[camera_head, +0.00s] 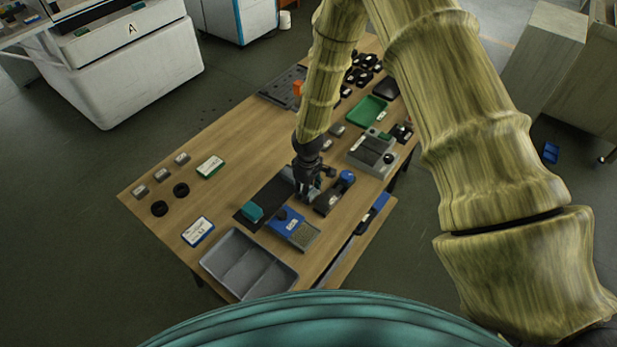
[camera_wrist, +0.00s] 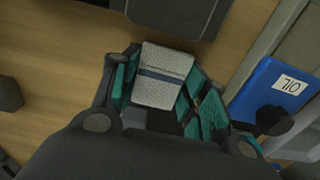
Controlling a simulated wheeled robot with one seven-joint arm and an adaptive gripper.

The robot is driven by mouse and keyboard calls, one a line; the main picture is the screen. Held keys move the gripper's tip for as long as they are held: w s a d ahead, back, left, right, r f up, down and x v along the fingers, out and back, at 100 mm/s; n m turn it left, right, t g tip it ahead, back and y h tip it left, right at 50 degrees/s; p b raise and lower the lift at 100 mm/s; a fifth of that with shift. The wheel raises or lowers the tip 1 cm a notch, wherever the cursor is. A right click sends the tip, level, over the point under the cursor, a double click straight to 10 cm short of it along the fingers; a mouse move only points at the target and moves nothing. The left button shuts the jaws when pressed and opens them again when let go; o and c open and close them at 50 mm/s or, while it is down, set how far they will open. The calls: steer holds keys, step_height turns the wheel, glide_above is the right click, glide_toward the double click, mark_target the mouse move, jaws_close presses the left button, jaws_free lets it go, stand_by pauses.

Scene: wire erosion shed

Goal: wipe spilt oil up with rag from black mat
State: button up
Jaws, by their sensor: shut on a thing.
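The black mat (camera_head: 268,196) lies on the wooden table, with a teal block (camera_head: 252,212) on its near left end. My gripper (camera_head: 303,188) is over the mat's far right end and hides part of it. In the wrist view my gripper (camera_wrist: 165,88) is shut on a pale grey folded rag (camera_wrist: 164,73) with a dark blue stripe, held between the teal finger pads. Whether the rag touches the mat I cannot tell. I cannot make out the spilt oil in either view.
A blue and grey device (camera_head: 293,228) stands close in front of the mat, and a dark holder with a blue knob (camera_head: 335,192) stands right of my gripper. A grey divided tray (camera_head: 248,264) is at the near edge. Bare wood lies left of the mat.

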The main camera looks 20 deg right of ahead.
steer(key=shift+s+a, duration=0.3)
steer(key=shift+s, duration=0.05)
step_height(320, 180, up, 3)
steer(key=shift+a+f+p, duration=0.1)
steer(key=shift+p, duration=0.55)
steer(key=shift+d+r+p, duration=0.15)
steer(key=shift+r+p, duration=0.35)
steer(key=shift+r, duration=0.25)
steer(key=shift+d+r+p, duration=0.1)
steer(key=shift+r+p, duration=0.35)
steer(key=shift+r, duration=0.25)
steer(key=shift+r+p, duration=0.7)
steer(key=shift+r, duration=0.55)
